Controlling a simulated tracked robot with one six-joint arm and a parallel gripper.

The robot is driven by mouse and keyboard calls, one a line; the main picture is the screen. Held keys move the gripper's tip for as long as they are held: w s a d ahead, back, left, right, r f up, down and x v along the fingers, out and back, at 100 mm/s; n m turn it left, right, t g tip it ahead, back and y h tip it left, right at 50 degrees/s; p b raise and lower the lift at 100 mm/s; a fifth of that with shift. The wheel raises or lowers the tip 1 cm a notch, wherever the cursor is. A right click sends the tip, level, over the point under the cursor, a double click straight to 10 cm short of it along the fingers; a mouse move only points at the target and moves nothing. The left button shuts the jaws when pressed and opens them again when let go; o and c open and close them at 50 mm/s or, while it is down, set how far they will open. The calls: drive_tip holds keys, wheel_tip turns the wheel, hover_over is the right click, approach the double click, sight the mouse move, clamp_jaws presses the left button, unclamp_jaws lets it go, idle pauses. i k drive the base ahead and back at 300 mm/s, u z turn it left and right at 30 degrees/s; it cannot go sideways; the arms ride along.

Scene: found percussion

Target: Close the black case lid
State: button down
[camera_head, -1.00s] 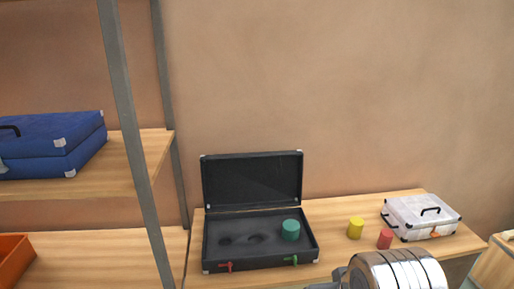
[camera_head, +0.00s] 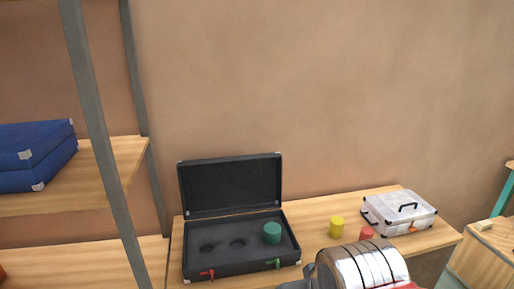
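The black case (camera_head: 240,259) stands on the wooden table with its lid (camera_head: 230,185) open, raised nearly upright at the back. Inside, a green cylinder (camera_head: 272,232) sits at the right, beside two empty round recesses. A silver, banded part of my arm shows at the bottom, right of the case. My gripper's fingers cannot be made out, so its state is hidden.
A yellow cylinder (camera_head: 336,227), a red cylinder (camera_head: 366,233) and a closed white case (camera_head: 400,212) stand on the table to the right. A metal-post shelf at left holds a blue case (camera_head: 35,155). Another wooden surface (camera_head: 490,250) is at far right.

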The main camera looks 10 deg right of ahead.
sight(213, 187)
drive_tip(key=i, duration=0.95)
drive_tip(key=u, duration=0.05)
